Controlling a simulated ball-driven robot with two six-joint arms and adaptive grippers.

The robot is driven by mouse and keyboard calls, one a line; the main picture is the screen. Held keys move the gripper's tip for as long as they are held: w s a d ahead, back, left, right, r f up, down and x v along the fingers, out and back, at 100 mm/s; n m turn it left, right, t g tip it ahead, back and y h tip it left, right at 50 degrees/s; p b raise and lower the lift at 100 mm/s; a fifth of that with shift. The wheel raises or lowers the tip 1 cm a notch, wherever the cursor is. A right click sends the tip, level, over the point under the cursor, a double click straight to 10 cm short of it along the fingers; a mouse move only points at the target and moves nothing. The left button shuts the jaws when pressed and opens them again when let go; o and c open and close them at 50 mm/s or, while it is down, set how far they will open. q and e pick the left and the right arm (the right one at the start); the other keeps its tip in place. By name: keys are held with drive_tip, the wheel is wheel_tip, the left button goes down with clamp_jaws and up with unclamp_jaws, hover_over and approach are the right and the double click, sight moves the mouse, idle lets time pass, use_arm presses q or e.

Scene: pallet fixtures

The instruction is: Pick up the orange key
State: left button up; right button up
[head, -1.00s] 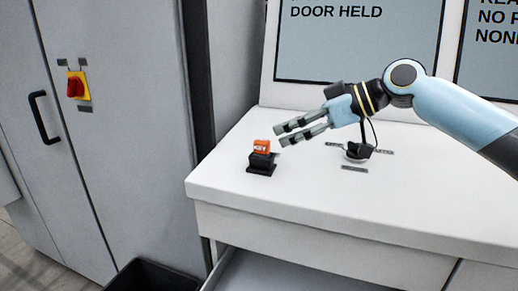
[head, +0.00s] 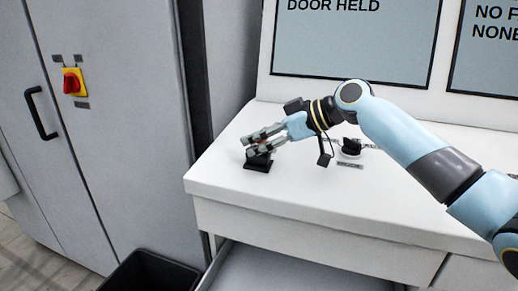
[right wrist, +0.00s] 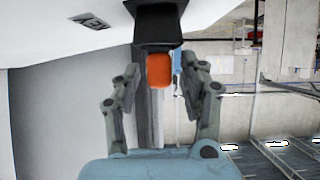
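The orange key (right wrist: 159,70) sits in its black holder (head: 257,164) near the left end of the white console top. In the right wrist view the holder (right wrist: 158,28) is at the top, with the key sticking out of it toward my palm. My right gripper (head: 249,146) is at the key, its fingers hiding nearly all of it in the head view. In the right wrist view its fingers (right wrist: 160,84) are spread on both sides of the key, with gaps between. The gripper is open and holds nothing. My left gripper is not in view.
A black knob-like part (head: 350,147) with labels stands on the console top (head: 300,190), right of the gripper. A screen panel (head: 350,40) rises behind. A grey cabinet with a red-and-yellow switch (head: 71,82) stands at left. A dark bin (head: 150,272) is below.

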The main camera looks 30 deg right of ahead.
clamp_jaws()
drive_tip(key=shift+r, duration=0.1)
